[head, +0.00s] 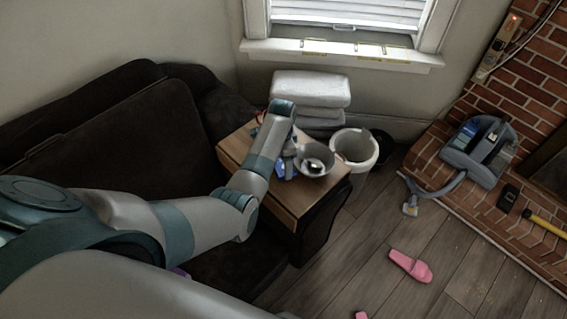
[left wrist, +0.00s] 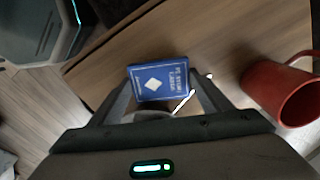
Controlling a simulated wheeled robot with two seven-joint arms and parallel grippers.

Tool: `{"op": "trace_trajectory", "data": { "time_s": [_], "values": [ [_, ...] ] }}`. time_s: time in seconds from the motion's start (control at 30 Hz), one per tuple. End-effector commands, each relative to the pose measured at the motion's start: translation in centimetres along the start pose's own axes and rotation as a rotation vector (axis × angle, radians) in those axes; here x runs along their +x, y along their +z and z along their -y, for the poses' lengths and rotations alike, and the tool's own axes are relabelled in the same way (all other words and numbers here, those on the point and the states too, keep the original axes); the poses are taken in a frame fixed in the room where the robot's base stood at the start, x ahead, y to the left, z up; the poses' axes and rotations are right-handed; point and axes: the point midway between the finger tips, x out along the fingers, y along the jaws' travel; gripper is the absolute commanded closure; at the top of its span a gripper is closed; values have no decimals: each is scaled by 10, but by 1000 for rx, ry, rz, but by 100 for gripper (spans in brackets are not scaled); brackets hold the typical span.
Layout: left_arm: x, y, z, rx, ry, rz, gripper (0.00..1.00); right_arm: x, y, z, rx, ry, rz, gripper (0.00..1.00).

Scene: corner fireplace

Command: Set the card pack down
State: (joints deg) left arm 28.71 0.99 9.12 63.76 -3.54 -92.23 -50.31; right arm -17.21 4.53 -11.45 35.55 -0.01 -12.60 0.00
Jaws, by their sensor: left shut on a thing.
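The card pack (left wrist: 158,80) is a blue box with a white diamond and white lettering, between the two fingers of my left gripper (left wrist: 162,90) in the left wrist view. The gripper is shut on it. In the head view my left gripper (head: 288,166) is over the small wooden side table (head: 238,144), and a bit of blue shows there. The table's wooden top fills much of the left wrist view behind the pack. I cannot tell whether the pack touches it. My right gripper is not in view.
A red mug (left wrist: 284,92) stands right of the pack in the left wrist view. A grey bowl (head: 316,160) is close right of the gripper. A white bin (head: 356,150) stands beyond the table; a dark sofa (head: 130,130) is left. The table's front part is bare.

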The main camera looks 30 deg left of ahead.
Motion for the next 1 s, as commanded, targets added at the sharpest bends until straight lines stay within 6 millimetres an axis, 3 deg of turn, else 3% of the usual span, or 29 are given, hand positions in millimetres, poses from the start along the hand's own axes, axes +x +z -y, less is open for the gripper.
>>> {"op": "trace_trajectory", "data": {
  "time_s": [0.2,0.67,0.7,0.73,1.0],
  "values": [
    [13,-5,2,1,1,0,52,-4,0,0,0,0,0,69],
    [19,-5,2,1,1,0,52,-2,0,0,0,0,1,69],
    [18,-5,2,1,1,0,19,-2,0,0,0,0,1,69],
    [18,-5,2,1,1,0,12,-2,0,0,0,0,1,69],
    [18,-5,2,1,1,0,10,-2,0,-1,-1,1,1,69]
  ]
}}
